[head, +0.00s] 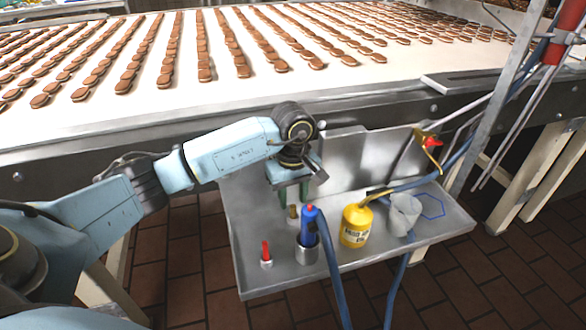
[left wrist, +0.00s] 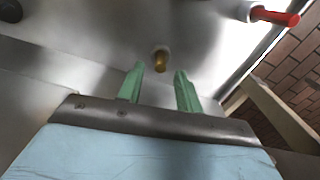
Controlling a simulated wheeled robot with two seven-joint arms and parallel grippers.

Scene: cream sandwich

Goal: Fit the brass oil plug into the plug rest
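The small brass oil plug (head: 293,211) stands on the metal shelf, just below my left gripper (head: 293,198). In the left wrist view the brass plug (left wrist: 160,62) shows ahead of and between the two green fingertips, with a pale round piece around its far end. I cannot tell whether that piece is the plug rest. My left gripper (left wrist: 159,76) is open; its fingers are apart, with nothing between them. My right gripper is not in view.
The metal shelf (head: 350,275) also carries a red-handled piece (head: 266,253), a blue tool (head: 308,230) in a metal cup, a yellow can (head: 356,225) and a grey cup (head: 403,215). A blue hexagon outline (head: 431,207) marks the right side. A conveyor (head: 240,95) of biscuits runs behind.

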